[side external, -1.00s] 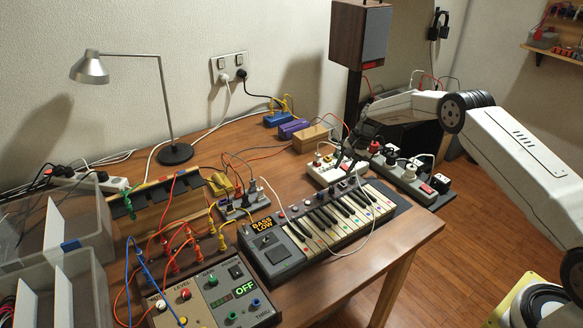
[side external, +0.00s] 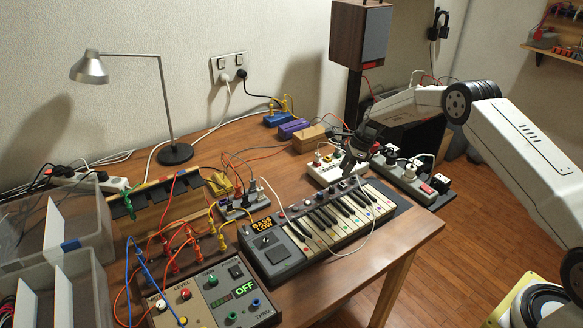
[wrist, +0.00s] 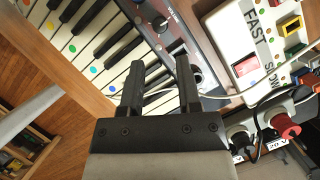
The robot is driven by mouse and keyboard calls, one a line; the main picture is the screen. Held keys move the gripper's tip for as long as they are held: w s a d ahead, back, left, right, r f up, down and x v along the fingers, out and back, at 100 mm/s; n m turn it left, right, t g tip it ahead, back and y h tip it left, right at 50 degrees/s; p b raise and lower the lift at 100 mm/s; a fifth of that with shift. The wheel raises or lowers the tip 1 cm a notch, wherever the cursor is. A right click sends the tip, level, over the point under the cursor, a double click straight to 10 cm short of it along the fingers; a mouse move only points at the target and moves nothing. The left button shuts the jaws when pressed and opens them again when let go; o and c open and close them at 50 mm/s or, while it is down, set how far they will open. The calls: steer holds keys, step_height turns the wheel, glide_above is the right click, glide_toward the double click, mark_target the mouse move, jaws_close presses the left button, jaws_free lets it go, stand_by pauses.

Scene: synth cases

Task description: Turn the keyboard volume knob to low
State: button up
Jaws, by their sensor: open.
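The keyboard (side external: 318,222) lies on the wooden table, with a row of small knobs along its far edge and a "BASS LOW" label at its left end. In the wrist view a dark round knob (wrist: 160,24) sits on the panel strip beside small lettering that may read "VOLUME". Another round part (wrist: 196,75) is partly hidden beside the right finger.
A white box marked "FAST" and "SLOW" (wrist: 246,45) stands close beside the keyboard. A power strip with plugs (side external: 410,176) is to the right. A white cable (side external: 372,232) loops over the keys. A panel reading "OFF" (side external: 215,300) is at front left.

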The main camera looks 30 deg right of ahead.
mark_target(333, 187)
steer(key=shift+x, duration=3.9)
steer(key=shift+c, duration=0.2)
jaws_close()
